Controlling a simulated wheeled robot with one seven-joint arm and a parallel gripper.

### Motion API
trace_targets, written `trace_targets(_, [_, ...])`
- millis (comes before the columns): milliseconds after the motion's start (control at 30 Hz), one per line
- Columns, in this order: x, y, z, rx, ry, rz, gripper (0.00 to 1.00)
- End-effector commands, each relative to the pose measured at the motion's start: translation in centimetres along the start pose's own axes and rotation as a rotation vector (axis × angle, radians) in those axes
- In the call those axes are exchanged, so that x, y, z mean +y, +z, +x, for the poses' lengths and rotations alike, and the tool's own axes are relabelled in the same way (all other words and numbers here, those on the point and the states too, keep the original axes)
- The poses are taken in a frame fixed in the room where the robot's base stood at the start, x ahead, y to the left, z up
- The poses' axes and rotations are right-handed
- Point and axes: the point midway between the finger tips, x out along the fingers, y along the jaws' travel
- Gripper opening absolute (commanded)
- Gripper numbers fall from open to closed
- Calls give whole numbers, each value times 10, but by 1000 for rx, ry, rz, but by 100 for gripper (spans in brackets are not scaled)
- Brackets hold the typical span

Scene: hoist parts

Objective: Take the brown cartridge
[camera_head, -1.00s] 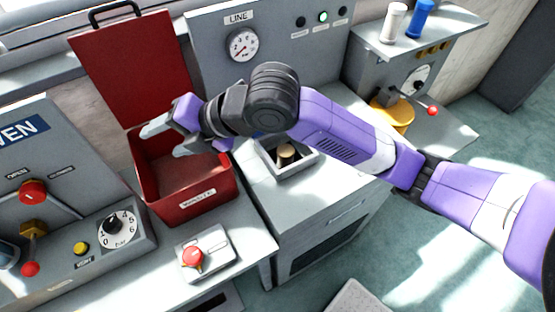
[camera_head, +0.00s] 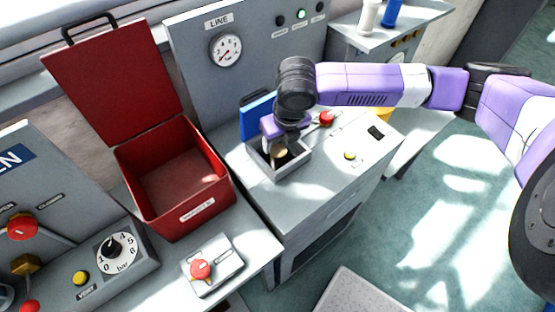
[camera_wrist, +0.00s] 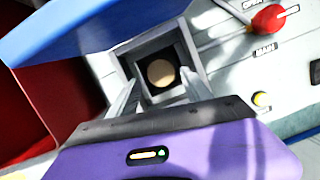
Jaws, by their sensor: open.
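The brown cartridge (camera_head: 279,153) sits in the square grey-walled well (camera_head: 291,166) on top of the middle cabinet. In the wrist view its round tan top (camera_wrist: 160,73) shows inside the dark opening. My gripper (camera_head: 280,150) points down over the well. In the wrist view the two fingers of my gripper (camera_wrist: 155,95) are spread, one to each side of the cartridge's top. The jaws are open and nothing is held. How deep the fingertips reach beside the cartridge cannot be told.
A blue raised lid (camera_head: 256,117) stands behind the well, close to my gripper. A red lever knob (camera_head: 327,118) and a yellow button (camera_head: 349,156) are to the right. An open, empty red box (camera_head: 181,181) is at left, with its lid up.

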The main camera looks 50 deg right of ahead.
Motion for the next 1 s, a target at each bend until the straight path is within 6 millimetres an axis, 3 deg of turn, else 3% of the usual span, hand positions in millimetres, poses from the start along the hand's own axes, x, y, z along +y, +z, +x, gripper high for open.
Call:
trace_targets(300, [-1,-4,40,1,3,2,57])
trace_targets(600, [-2,-4,46,0,2,0,57])
trace_targets(900, [-2,-4,45,-1,2,1,0])
trace_targets(1000, [-2,-4,45,-1,2,1,0])
